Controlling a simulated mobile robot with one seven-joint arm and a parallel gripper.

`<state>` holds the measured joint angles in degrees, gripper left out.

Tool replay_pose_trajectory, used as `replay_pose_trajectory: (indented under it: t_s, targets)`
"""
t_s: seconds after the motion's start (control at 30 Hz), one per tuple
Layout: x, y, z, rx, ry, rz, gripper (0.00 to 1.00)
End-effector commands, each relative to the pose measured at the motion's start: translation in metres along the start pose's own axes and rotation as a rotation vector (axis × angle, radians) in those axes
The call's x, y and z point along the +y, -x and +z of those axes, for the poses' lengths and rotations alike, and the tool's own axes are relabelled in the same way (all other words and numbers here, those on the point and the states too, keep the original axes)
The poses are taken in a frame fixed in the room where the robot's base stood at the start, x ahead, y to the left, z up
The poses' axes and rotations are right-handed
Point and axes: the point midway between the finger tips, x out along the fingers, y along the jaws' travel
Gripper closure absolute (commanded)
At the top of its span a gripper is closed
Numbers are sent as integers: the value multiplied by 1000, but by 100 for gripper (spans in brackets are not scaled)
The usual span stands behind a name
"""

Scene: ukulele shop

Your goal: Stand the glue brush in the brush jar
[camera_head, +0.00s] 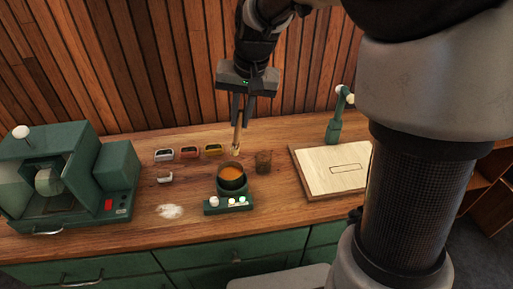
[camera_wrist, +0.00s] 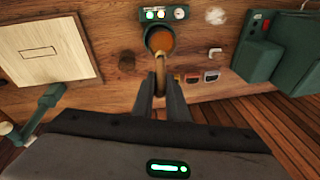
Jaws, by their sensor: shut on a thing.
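The glue brush (camera_head: 236,139) has a wooden handle and hangs upright, bristle end down, from my gripper (camera_head: 240,119). My gripper is shut on its upper part and holds it above the bench, just over the far side of the glue pot. In the wrist view the brush (camera_wrist: 160,64) runs out from between the fingers (camera_wrist: 160,88) towards the pot. The brush jar (camera_head: 263,162) is a small brownish, see-through jar just right of the glue pot; it also shows in the wrist view (camera_wrist: 127,62). The brush is left of the jar and apart from it.
The green glue pot (camera_head: 231,190) with amber glue stands on a base with knobs. Several small coloured tins (camera_head: 189,153) sit left of it. A green machine (camera_head: 65,180) fills the far left. A pale board (camera_head: 333,170) and a green clamp-like stand (camera_head: 335,125) are at right.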

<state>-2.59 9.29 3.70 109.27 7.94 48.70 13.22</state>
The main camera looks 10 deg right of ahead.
Motion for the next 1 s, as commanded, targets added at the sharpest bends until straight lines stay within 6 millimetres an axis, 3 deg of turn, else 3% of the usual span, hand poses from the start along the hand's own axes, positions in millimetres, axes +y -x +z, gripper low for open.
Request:
replay_pose_trajectory:
  t_s: [0.2,0.4,1.0]
  targets:
    - [31,-5,-54,-36,21,93,100]
    - [58,-12,-87,-59,35,163,100]
    - [68,-46,-84,-63,37,174,100]
